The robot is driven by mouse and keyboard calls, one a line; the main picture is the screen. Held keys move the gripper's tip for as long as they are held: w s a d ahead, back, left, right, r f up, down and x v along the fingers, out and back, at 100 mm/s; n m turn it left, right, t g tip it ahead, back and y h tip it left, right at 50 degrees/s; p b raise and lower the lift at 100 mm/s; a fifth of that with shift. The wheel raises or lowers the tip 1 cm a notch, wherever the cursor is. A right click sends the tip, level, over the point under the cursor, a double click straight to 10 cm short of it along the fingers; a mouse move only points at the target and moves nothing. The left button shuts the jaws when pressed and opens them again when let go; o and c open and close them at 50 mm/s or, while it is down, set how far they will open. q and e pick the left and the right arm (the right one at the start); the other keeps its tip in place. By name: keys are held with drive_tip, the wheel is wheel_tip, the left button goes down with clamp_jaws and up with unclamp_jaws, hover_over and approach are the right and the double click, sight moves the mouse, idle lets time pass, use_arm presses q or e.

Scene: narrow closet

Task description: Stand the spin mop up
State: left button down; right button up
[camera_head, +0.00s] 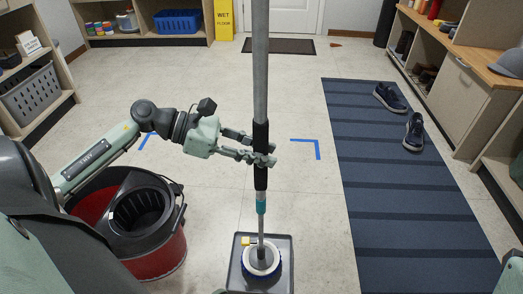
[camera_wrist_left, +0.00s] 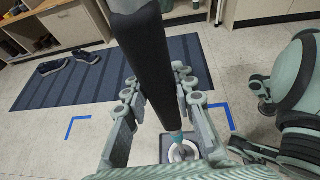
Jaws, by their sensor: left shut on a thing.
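The spin mop (camera_head: 260,75) stands about upright in the head view, with a grey pole, a black grip sleeve and a teal collar. Its round white-rimmed head (camera_head: 262,262) is at the grey tray (camera_head: 236,270) on the floor; contact is unclear. My left gripper (camera_head: 262,152) is shut around the black sleeve. The left wrist view shows the sleeve (camera_wrist_left: 146,60) between the fingers and the mop head (camera_wrist_left: 184,152) below. Parts of my right arm (camera_wrist_left: 300,80) show at that view's right edge; its finger state is unclear.
A red and black bucket with a wringer basket (camera_head: 140,212) stands left of the tray. Blue corner marks (camera_head: 318,150) lie on the floor. A dark striped mat (camera_head: 400,190) with two shoes (camera_head: 390,97) lies right. Shelves line both sides. The floor behind the mop is clear.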

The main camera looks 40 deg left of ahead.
use_arm(q)
drive_tip(key=shift+f+b, duration=0.5)
idle(0.3)
drive_tip(key=c, duration=1.3)
unclamp_jaws()
drive_tip(key=shift+o, duration=0.7)
drive_tip(key=v, duration=1.2)
drive_tip(key=shift+s+f, duration=0.1)
drive_tip(key=shift+s, duration=0.05)
